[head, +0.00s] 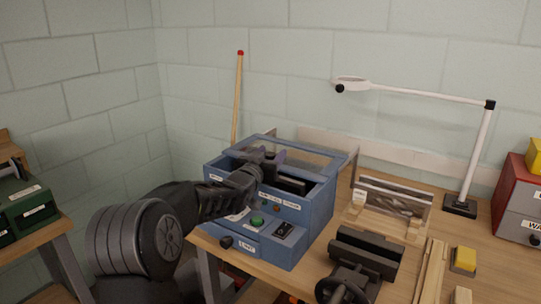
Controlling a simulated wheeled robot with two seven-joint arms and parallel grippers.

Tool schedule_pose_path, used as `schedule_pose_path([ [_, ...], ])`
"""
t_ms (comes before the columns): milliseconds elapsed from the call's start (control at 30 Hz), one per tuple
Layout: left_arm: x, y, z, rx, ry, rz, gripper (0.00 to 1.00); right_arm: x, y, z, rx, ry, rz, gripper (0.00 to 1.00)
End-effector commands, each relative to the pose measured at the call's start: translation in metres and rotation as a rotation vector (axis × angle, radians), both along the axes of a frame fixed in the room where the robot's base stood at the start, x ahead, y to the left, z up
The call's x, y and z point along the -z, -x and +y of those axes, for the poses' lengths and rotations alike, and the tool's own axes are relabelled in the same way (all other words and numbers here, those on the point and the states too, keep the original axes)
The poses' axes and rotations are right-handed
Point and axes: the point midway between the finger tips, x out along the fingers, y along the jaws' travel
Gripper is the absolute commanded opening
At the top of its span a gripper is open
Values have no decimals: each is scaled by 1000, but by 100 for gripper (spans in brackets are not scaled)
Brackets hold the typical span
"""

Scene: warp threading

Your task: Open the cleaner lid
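The cleaner (312,212) is a blue box with a green button and white labels, on the wooden bench. Its lid (300,153), a clear panel in a blue frame, stands raised and tilted above the rear of the box. The dark inside shows below it. My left gripper (266,157) is over the cleaner's top opening, in front of the lid. Its fingers look apart with nothing clearly between them. Whether it touches the lid I cannot tell. My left arm hides part of the cleaner's left front. My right gripper is not in view.
A dark vise (362,258) and a clear-panelled wooden stand (390,208) are right of the cleaner. A white lamp (476,160), wood strips (429,272), a yellow block (465,259) and a red-grey drawer unit (518,205) stand further right. A red-tipped stick (238,95) leans behind.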

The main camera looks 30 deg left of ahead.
Motion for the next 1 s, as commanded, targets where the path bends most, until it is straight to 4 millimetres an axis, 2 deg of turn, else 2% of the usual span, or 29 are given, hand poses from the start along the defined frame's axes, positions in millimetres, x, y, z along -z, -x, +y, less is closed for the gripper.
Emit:
schedule_pose_path([
  [267, 0, 3, -1, 0, 0, -1, 51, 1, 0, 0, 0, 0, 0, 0],
  [367, 0, 12, -2, 0, 0, -1, 51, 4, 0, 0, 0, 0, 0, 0],
  [700, 0, 64, -14, -1, 0, -2, 51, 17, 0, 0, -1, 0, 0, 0],
  [833, 1, 74, -17, 0, 0, 0, 51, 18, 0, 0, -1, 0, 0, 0],
  [1000, 0, 76, -17, 0, 0, 0, 51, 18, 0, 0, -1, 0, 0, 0],
])
